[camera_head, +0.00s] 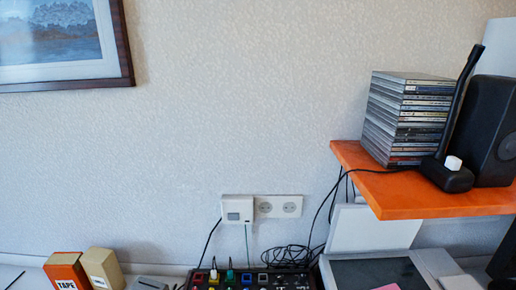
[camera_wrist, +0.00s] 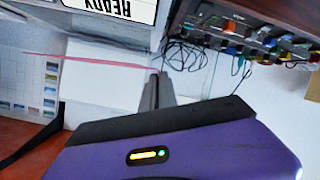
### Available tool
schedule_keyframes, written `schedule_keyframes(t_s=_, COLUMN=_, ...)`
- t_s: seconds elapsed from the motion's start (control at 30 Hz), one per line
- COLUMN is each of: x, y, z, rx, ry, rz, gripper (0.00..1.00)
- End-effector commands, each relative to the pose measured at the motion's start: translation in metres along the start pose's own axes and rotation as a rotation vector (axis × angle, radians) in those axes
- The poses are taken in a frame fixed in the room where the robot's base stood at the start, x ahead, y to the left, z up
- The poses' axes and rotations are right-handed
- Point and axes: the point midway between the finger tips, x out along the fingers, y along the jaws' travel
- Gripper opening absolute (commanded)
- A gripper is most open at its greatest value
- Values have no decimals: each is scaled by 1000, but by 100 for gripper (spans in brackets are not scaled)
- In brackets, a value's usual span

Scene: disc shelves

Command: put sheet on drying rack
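My gripper (camera_wrist: 157,80) shows in the wrist view as two grey fingers, close together, beyond my purple wrist housing. A thin pink sheet (camera_wrist: 90,61), seen almost edge-on, runs left from the fingertips. The fingers look shut on its end, in the air, in front of a white panel. In the head view a small pink patch (camera_head: 388,287) shows at the bottom edge, over the scanner; it may be the same sheet. My gripper is not in the head view. I cannot make out a drying rack in either view.
An orange shelf (camera_head: 420,193) at the right holds a stack of disc cases (camera_head: 408,118) and a black speaker (camera_head: 492,130). Below it is an open scanner (camera_head: 375,272). A control box with coloured knobs (camera_head: 250,279) and loose cables lie to its left. Two boxes (camera_head: 100,268) stand farther left.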

Motion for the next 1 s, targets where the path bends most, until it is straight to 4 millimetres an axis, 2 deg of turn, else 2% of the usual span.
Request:
schedule_keyframes(t_s=0.03, x=-6, y=-6, z=16, rx=0, ry=-7, rz=-2, gripper=0)
schedule_keyframes(t_s=0.1, x=-11, y=-12, z=30, rx=1, ry=-5, rz=-1, gripper=0)
schedule_keyframes(t_s=0.2, x=-16, y=-17, z=44, rx=1, ry=-4, rz=1, gripper=0)
schedule_keyframes(t_s=0.3, x=-19, y=-20, z=50, rx=1, ry=-1, rz=2, gripper=0)
schedule_keyframes(t_s=0.77, x=-18, y=-18, z=53, rx=10, ry=-1, rz=6, gripper=0)
schedule_keyframes(t_s=1.0, x=-3, y=-5, z=39, rx=25, ry=-6, rz=19, gripper=0)
